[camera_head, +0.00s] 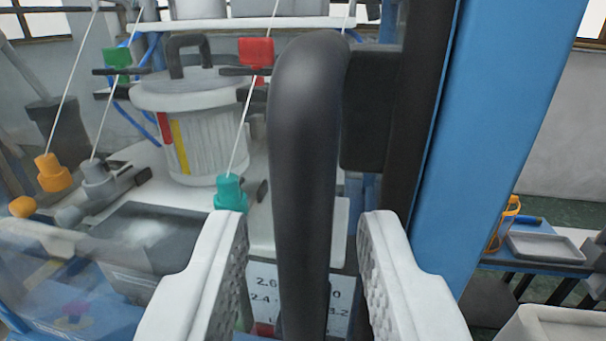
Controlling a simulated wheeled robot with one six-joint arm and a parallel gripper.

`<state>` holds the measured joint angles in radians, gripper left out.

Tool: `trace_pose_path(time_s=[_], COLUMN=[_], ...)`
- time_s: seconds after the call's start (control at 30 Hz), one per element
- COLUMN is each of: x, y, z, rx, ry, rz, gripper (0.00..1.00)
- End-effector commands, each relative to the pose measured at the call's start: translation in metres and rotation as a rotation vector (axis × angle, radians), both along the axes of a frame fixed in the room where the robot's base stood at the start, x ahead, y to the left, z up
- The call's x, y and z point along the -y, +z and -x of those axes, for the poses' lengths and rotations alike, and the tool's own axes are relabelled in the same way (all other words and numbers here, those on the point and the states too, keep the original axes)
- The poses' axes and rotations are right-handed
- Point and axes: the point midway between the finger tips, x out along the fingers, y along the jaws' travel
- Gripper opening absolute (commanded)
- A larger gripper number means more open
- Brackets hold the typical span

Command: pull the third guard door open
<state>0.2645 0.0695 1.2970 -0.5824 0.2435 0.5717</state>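A thick black door handle (305,160) stands upright in the middle of the view, curving at its top toward a black mount on a dark door edge (400,150). A clear guard panel (60,270) shows at the lower left, with machine parts visible through it. My gripper (308,235) is open, its two white fingers with textured inner pads on either side of the handle. Gaps show between the handle and both fingers. The handle's lower end runs out of the bottom of the view.
A blue post (500,120) rises just right of the handle. Behind the handle are a white cylinder (205,130), a red clip (256,52), a teal piece (230,193) and slanting threads. A bench with a grey tray (545,247) stands at the right.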

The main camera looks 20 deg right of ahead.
Motion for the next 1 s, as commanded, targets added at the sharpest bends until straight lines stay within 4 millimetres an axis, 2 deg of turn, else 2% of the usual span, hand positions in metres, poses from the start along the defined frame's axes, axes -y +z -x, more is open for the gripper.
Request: trace_pose_path(time_s=[0.2, 0.53, 0.7, 1.0], x=[0.006, 0.006, 0.006, 0.005], y=[0.0, 0.0, 0.0, 0.0], z=[-0.013, -0.014, -0.014, -0.014], rx=[0.0, 0.0, 0.0, -0.001], ry=[0.0, 0.0, 0.0, -0.001], rz=[0.001, 0.001, 0.001, 0.002], gripper=[0.33, 0.33, 0.0, 0.0])
